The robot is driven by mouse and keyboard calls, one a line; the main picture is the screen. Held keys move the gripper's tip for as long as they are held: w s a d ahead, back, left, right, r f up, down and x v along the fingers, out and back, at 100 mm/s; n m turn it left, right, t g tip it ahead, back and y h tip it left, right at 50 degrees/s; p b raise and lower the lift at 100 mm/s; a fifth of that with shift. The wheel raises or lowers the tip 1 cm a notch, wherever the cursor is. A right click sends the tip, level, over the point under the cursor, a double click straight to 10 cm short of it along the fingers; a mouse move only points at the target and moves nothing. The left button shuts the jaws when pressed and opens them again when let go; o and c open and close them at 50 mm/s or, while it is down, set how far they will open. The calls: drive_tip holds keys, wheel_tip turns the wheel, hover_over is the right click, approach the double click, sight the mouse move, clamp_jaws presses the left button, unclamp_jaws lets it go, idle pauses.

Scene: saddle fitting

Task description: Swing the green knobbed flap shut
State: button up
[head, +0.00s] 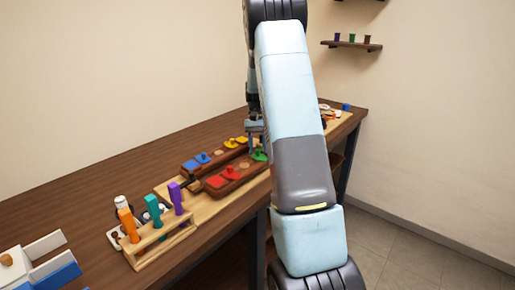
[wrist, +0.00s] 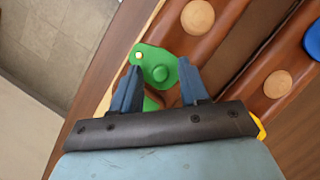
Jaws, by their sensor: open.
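The green flap (wrist: 150,62) is a flat green plate with a round knob (wrist: 159,73) and a pale pivot pin at one end. It lies at the edge of a reddish-brown wooden block (wrist: 185,45). More green (wrist: 152,103) shows below it, partly hidden by my gripper. My gripper (wrist: 158,66) is open, its two blue-grey fingers on either side of the knob; I cannot tell whether they touch it. In the head view the green flap (head: 260,155) sits at the block's right end, partly hidden by my arm, with my gripper (head: 255,128) above it.
Red (head: 229,174), blue (head: 203,158) and yellow (head: 231,143) knobbed flaps sit on the two parallel blocks. A rack with orange (head: 128,225), teal and purple pegs stands nearer on the table (head: 60,205). A white-and-blue box (head: 45,262) is at lower left.

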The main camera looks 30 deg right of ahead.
drive_tip(key=v, duration=1.3)
drive_tip(key=shift+r, duration=0.35)
drive_tip(key=shift+w, duration=0.1)
drive_tip(key=s+a+r+n+t+h, duration=0.1)
drive_tip(key=s+a+r+t, duration=0.1)
drive_tip(key=s+a+r, duration=0.5)
drive_tip(key=s+a+r+n+t+h, duration=0.1)
drive_tip(key=s+a+r+n+t, duration=0.15)
drive_tip(key=s+a+r, duration=0.55)
drive_tip(key=s+a+f+n+t, duration=0.1)
drive_tip(key=s+a+f+t, duration=0.1)
drive_tip(key=s, duration=0.8)
drive_tip(key=s+a+f+t, duration=0.3)
drive_tip(key=s+a+f, duration=0.1)
drive_tip(key=s, duration=0.7)
drive_tip(key=shift+a+f+n, duration=0.25)
drive_tip(key=shift+a+n, duration=0.1)
drive_tip(key=shift+a, duration=0.5)
